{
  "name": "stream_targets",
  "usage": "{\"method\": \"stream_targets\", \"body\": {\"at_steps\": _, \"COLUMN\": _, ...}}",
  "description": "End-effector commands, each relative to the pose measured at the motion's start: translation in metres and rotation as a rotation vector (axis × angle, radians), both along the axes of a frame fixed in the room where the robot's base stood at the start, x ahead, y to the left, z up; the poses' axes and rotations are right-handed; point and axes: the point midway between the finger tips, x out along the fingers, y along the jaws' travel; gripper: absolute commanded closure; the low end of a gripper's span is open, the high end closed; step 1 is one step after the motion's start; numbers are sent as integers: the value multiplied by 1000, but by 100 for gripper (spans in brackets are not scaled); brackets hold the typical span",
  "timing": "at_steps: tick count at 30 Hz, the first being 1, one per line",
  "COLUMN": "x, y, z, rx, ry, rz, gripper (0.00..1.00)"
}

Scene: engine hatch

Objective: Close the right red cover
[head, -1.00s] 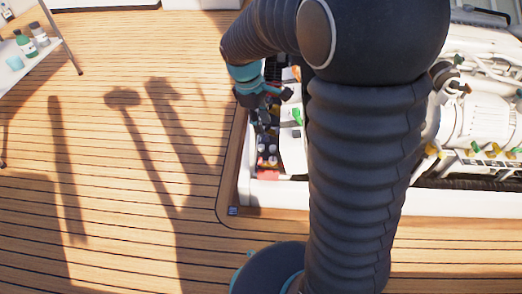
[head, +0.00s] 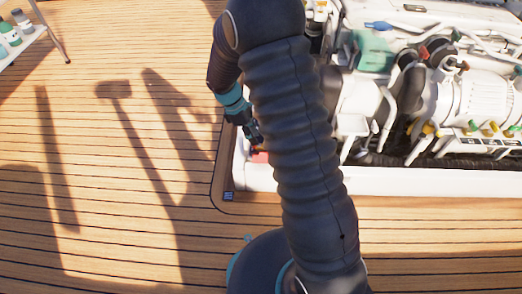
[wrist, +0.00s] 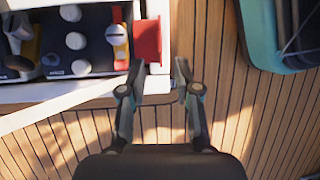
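A red cover (wrist: 147,40) stands out at the right end of a dark switch panel (wrist: 80,20) in the wrist view. A little of its red also shows below my gripper in the head view (head: 260,157). A red and yellow switch part (wrist: 118,38) sits just left of it on the panel. My gripper (wrist: 159,68) is open, with a clear gap between its fingers. The left fingertip overlaps the cover's lower edge in the picture; I cannot tell if they touch. The right fingertip is over the deck planks. In the head view my gripper (head: 252,132) is partly hidden behind my arm.
The white hatch rim (head: 400,181) borders the engine (head: 470,95). Wooden deck (head: 120,220) lies open to the left and front. A small table with bottles (head: 18,48) is at upper left.

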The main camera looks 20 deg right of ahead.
Motion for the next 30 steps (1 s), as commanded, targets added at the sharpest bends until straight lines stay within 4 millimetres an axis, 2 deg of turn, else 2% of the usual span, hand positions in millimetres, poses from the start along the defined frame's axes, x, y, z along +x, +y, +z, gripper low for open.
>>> {"method": "stream_targets", "body": {"at_steps": 1, "x": -3, "y": -4, "z": -11, "rx": 0, "ry": 2, "rz": -1, "gripper": 68}}
{"method": "stream_targets", "body": {"at_steps": 6, "x": -9, "y": -14, "z": -39, "rx": 0, "ry": 2, "rz": -1, "gripper": 68}}
{"method": "stream_targets", "body": {"at_steps": 12, "x": -14, "y": -22, "z": -60, "rx": -1, "ry": 1, "rz": 0, "gripper": 68}}
{"method": "stream_targets", "body": {"at_steps": 25, "x": -16, "y": -25, "z": -68, "rx": 0, "ry": -2, "rz": -1, "gripper": 68}}
{"method": "stream_targets", "body": {"at_steps": 26, "x": -16, "y": -25, "z": -68, "rx": 0, "ry": -2, "rz": -1, "gripper": 70}}
{"method": "stream_targets", "body": {"at_steps": 29, "x": -16, "y": -25, "z": -68, "rx": 1, "ry": -1, "rz": 0, "gripper": 95}}
{"method": "stream_targets", "body": {"at_steps": 30, "x": -16, "y": -25, "z": -68, "rx": 1, "ry": -1, "rz": 0, "gripper": 100}}
